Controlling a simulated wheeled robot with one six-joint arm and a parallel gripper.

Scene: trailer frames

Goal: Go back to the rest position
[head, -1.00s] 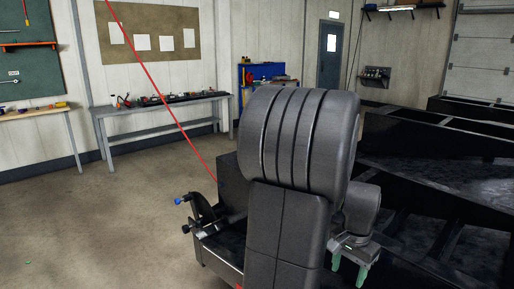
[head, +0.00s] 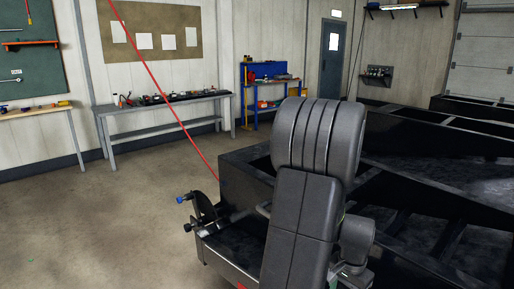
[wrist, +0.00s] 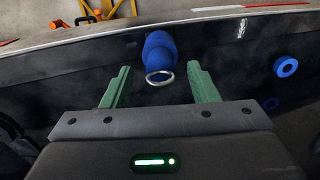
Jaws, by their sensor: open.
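My gripper (wrist: 158,90) shows in the wrist view with its two green fingers spread apart and nothing between them. Beyond the fingertips is a blue knob with a metal ring (wrist: 159,52), on a dark frame surface; I cannot tell that anything touches it. In the head view my dark arm stands in front of the trailer frame (head: 440,190) and hides most of my gripper; only a bit of green shows low at the picture's bottom.
A black disc-like part with a blue knob (head: 181,199) sits at the near left end of the frame. A red line (head: 160,91) runs down to the frame. Workbenches (head: 165,109) stand along the back wall. The floor (head: 100,220) at left is clear. A blue ring (wrist: 287,67) shows at right.

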